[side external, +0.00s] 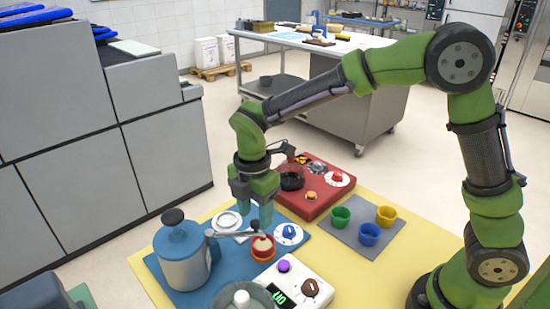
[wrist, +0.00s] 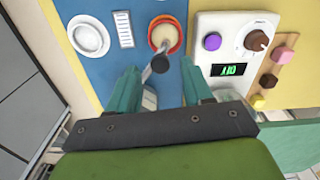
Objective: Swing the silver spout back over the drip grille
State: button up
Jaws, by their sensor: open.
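The silver spout (side external: 232,234) reaches out from the blue urn (side external: 182,252) toward an orange-rimmed cup (side external: 263,247). In the wrist view the spout's dark knob (wrist: 160,63) lies just below the cup (wrist: 164,36). My gripper (side external: 259,215) is open above the spout's outer end. In the wrist view its teal fingers (wrist: 160,76) stand on either side of the knob; contact cannot be told. A white slotted rectangle (wrist: 125,30), possibly the drip grille, lies left of the cup, with a white round dish (wrist: 88,37) beyond it.
A white box with a display (side external: 292,286) stands close to the right of the cup. A blue dial (side external: 289,234) and a red unit (side external: 314,187) lie behind. A grey mat (side external: 361,245) with coloured cups is at right. A glass bowl (side external: 242,299) is in front.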

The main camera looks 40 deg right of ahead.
jog(key=shift+f, duration=0.85)
jog(key=shift+c, duration=0.3)
grip_shut()
